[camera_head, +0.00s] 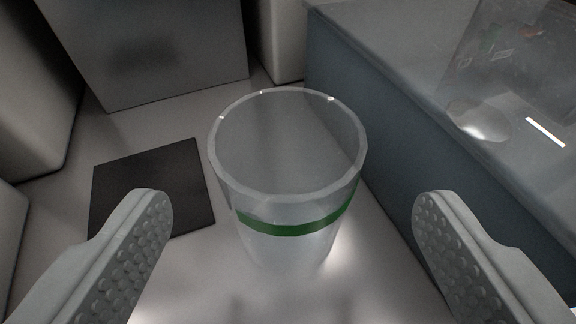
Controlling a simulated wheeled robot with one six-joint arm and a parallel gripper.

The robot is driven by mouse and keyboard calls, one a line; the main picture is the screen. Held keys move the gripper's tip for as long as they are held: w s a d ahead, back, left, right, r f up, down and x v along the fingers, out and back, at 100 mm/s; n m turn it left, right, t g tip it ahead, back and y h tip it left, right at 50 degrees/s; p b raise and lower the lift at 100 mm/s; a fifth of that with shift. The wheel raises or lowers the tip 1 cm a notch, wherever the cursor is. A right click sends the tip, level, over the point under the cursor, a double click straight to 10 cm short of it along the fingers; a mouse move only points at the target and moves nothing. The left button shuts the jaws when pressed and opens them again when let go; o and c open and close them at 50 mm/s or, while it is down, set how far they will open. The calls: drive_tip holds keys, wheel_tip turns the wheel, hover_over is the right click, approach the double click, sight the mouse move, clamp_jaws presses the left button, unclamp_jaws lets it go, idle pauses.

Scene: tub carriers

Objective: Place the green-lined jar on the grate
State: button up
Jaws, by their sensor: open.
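The green-lined jar (290,222) is a clear, open-topped cup with a green band around its lower half. It stands upright on a pale floor in the middle of the view. My gripper (290,215) is open, with one pale, studded finger to the left of the jar and one to the right. A gap shows between the jar and each finger. The jar looks empty. I cannot make out a grate for certain; a flat dark square (140,180) lies on the floor to the left of the jar.
A blue-grey wall (390,130) with a wide top runs close along the jar's right side. A clear, shiny object (480,122) is beyond it at the upper right. A grey block (150,50) stands at the back left, with pale rounded walls around. Some floor is bare behind the jar.

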sight(287, 150)
drive_tip(key=shift+r+x, duration=0.15)
drive_tip(key=shift+x, duration=1.3)
drive_tip(key=shift+r+x, duration=0.15)
drive_tip(key=shift+x, duration=1.3)
drive_tip(key=shift+w+a, duration=0.1)
drive_tip(key=shift+a, duration=0.05)
drive_tip(key=shift+c, duration=0.5)
drive_tip(key=c, duration=1.1)
drive_tip(key=shift+r, duration=0.1)
wheel_tip(287, 150, up, 10)
drive_tip(key=shift+f, duration=0.1)
